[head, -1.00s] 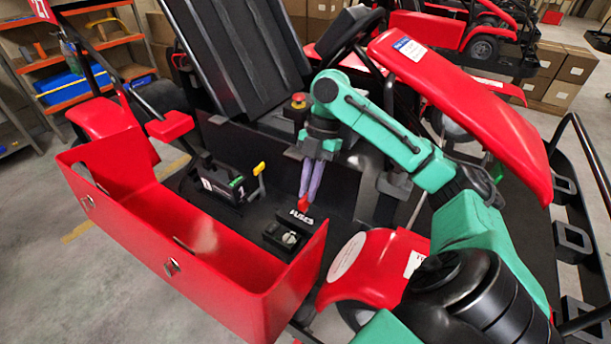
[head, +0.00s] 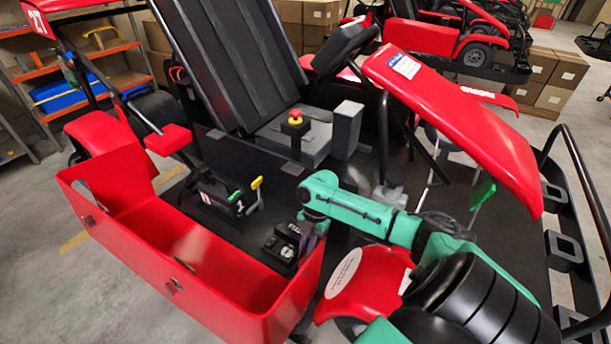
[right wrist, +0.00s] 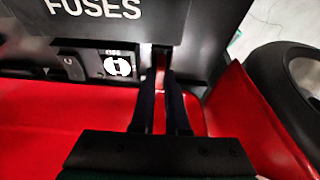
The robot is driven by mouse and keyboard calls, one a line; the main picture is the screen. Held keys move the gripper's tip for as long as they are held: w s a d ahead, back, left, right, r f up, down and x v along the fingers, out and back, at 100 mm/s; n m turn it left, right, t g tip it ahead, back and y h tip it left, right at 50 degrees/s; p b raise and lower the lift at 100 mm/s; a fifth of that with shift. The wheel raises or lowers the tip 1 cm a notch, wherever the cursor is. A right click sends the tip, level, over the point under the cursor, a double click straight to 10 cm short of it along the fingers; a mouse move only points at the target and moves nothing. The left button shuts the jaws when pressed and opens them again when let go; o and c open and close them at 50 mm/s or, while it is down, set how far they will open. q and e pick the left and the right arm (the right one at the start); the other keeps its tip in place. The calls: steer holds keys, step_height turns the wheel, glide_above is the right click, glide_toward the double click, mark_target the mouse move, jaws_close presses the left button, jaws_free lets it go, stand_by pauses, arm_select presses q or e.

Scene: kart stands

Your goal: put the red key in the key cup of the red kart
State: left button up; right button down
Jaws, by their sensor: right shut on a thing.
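My right gripper (head: 312,242) reaches down at the right end of the red kart's side box (head: 215,320), beside a small black fuse box (head: 284,240). In the right wrist view its dark fingers (right wrist: 160,88) are close together around a narrow red piece, the red key (right wrist: 159,62). The key points toward the dark face lettered FUSES (right wrist: 92,10). In the head view the key is hidden behind the fingers and arm. I cannot pick out the key cup for certain, nor tell whether the key touches anything. My left gripper is not in view.
A black unit with yellow and green levers (head: 228,196) stands left of the fuse box. A red stop button (head: 295,118) and the seat (head: 235,60) are behind. A red fender (head: 365,285) is close on the right. A wheel (right wrist: 288,85) shows in the wrist view.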

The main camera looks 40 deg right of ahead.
steer(key=c, duration=0.9)
jaws_free()
steer(key=shift+s, duration=0.1)
steer(key=p+v, duration=0.2)
steer(key=v, duration=1)
steer(key=shift+d, duration=0.1)
